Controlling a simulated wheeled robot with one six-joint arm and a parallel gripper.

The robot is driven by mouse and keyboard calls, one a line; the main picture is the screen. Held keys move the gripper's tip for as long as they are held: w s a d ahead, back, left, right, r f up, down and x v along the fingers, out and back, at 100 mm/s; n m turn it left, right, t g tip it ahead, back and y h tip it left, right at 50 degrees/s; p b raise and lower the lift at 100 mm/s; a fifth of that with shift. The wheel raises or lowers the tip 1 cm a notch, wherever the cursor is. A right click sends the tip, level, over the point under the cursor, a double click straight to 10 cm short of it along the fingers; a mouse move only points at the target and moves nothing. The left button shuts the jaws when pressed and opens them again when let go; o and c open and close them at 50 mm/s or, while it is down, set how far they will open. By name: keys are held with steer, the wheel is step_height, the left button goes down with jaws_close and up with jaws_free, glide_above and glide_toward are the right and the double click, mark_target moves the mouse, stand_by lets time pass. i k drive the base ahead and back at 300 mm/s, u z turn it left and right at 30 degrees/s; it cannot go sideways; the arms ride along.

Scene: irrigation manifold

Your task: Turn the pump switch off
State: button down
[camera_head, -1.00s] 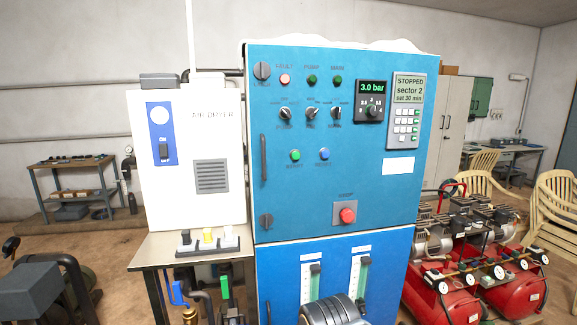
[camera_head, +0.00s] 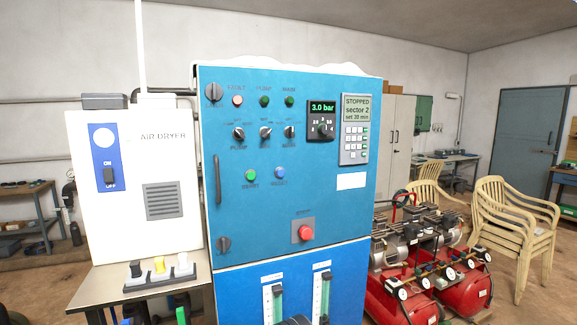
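The pump switch (camera_head: 239,133) is the leftmost of three small rotary selectors in a row on the blue control cabinet (camera_head: 335,220). A label reading PUMP sits under it; its knob setting is too small to read for sure. A lamp row above it includes a dark green lamp labelled PUMP (camera_head: 264,101). My gripper's fingers do not show. A dark rounded shape, which may be part of my arm, shows at the bottom edge in front of the cabinet.
Left of the cabinet stands a white air dryer (camera_head: 130,215) with an on/off rocker (camera_head: 109,177). A red stop button (camera_head: 305,232) sits low on the cabinet door. Red compressors (camera_head: 465,290) and stacked chairs (camera_head: 510,225) stand at the right.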

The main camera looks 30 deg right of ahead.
mark_target(238, 133)
steer(key=u, duration=0.05)
steer(key=k, duration=0.5)
steer(key=z, duration=1.3)
steer(key=i, duration=1.1)
steer(key=u, duration=2.8)
steer(key=i, duration=0.2)
steer(key=z, duration=0.35)
